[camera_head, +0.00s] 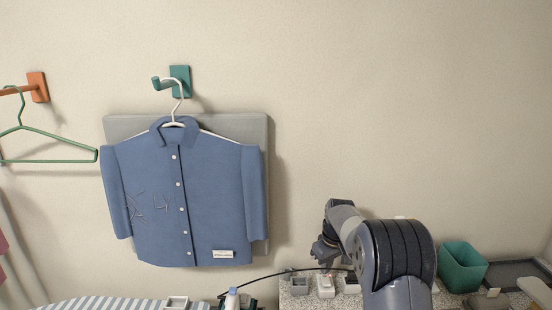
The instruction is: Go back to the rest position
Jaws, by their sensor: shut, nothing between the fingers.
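My gripper (323,252) is at the lower middle of the head view, at the end of my arm, which reaches up from the bottom edge at the right. It looks small and dark, and its fingers are shut with nothing held. It hangs above a speckled counter, to the right of the blue shirt (210,195). My arm hides part of the counter and whatever lies behind it.
The shirt hangs on a white hanger from a teal hook (180,82). A green hanger (50,145) hangs at the left. A teal bin (463,266) and small items stand on the counter (295,301). A striped surface (110,303) lies lower left. The upper right wall is clear.

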